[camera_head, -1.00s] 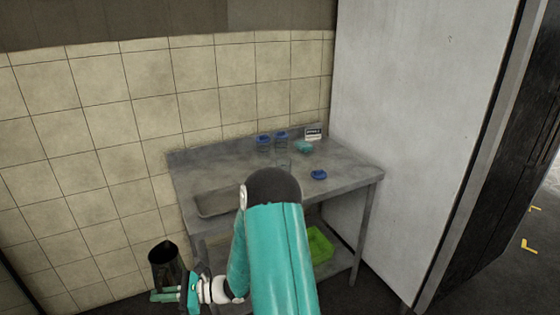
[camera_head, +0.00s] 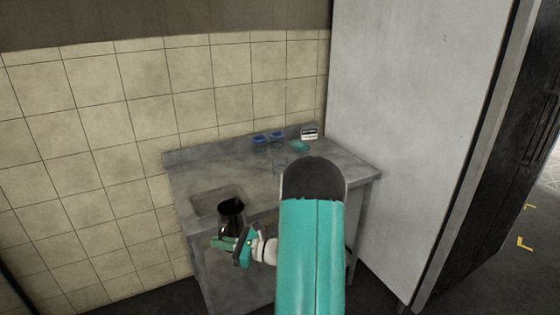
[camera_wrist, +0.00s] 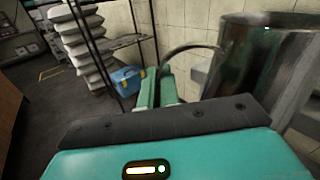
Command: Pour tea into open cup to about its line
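A dark metal pitcher (camera_head: 231,215) is at the table's front left, by the sink basin, in the head view. It looks roughly upright, and its contents cannot be made out. My gripper (camera_head: 226,243) is shut on its handle; in the wrist view the green fingers (camera_wrist: 159,88) close on the handle beside the pitcher body (camera_wrist: 258,62). Two blue-lidded cups (camera_head: 259,141) (camera_head: 277,139) stand at the back of the table. A faint clear open cup (camera_head: 280,166) stands in front of them, partly behind my arm. Its line is too small to see.
The steel table (camera_head: 345,170) has a sunken basin (camera_head: 215,199) at its left. A teal item (camera_head: 299,146) and a small sign (camera_head: 309,132) are at the back right. A tall white panel (camera_head: 400,130) borders the right. A shelf rack and blue box (camera_wrist: 127,80) show in the wrist view.

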